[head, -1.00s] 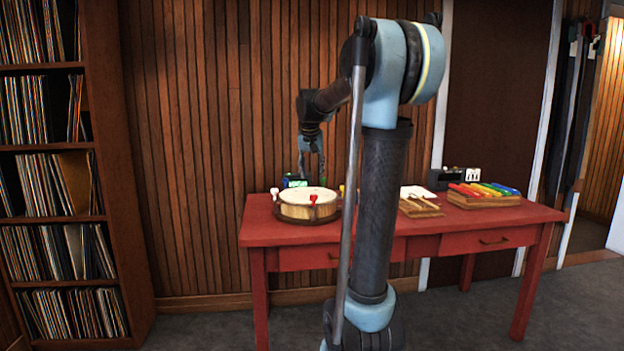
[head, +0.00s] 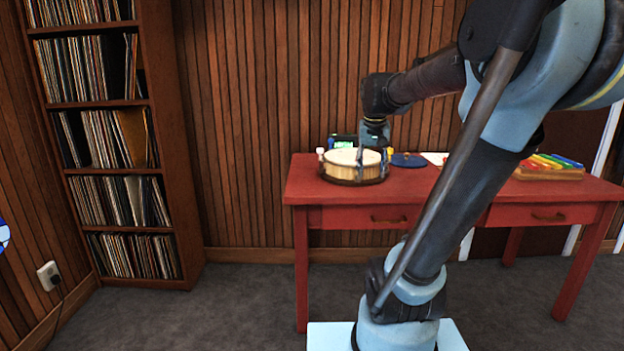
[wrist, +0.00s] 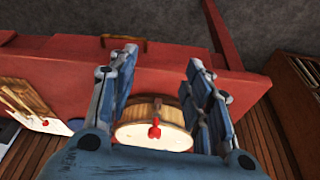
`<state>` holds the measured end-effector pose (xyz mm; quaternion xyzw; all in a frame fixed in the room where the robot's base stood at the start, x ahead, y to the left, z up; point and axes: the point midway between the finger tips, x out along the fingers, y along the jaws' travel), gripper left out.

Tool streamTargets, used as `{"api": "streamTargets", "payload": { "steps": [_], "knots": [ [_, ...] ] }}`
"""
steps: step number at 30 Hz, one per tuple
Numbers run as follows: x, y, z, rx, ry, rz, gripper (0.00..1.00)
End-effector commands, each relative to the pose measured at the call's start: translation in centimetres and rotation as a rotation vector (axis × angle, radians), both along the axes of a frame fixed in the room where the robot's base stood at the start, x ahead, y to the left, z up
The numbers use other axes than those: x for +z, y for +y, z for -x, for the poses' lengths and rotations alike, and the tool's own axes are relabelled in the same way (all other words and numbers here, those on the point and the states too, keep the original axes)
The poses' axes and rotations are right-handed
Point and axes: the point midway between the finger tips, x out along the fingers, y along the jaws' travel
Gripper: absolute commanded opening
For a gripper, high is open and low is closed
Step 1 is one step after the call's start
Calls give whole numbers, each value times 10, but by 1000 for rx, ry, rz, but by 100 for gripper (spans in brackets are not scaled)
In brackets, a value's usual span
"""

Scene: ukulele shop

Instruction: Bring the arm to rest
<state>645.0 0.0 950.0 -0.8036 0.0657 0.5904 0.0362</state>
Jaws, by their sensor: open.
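My gripper (head: 373,168) is at the right side of a round wooden drum (head: 340,172) on the red table, in the head view. In the wrist view my gripper (wrist: 162,62) has its fingers spread wide apart with nothing held between them. I cannot tell whether a finger touches the drum. My arm reaches up from its base, bends high at the right and comes down to the drum.
The red table (head: 450,185) stands against a wood-slat wall. A dark blue disc (head: 408,160), a xylophone (head: 550,165) with coloured bars and a small clock (head: 342,141) are on it. A record shelf (head: 172,200) stands left. Carpet (head: 250,300) between is clear.

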Motion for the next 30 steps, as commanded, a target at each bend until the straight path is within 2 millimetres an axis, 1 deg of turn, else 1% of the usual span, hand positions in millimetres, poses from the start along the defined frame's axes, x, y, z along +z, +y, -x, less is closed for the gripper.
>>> {"api": "streamTargets", "payload": {
  "steps": [1, 5, 9, 11, 15, 18, 21, 24, 27, 30],
  "knots": [
    [-12, -1, 18, 9, 8, -1, 46],
    [-40, -2, 60, 38, 28, -3, 46],
    [-75, -2, 103, 71, 50, -6, 46],
    [-90, -2, 121, 84, 58, -8, 46],
    [-127, -2, 160, 117, 79, -11, 46],
    [-152, -1, 183, 137, 91, -16, 46],
    [-170, -1, 199, 153, 100, -19, 46],
    [-181, -1, 209, 164, 106, -19, 46],
    [-186, 0, 213, 168, 109, -21, 46],
    [-187, 0, 214, 169, 109, -20, 46]
  ]
}}
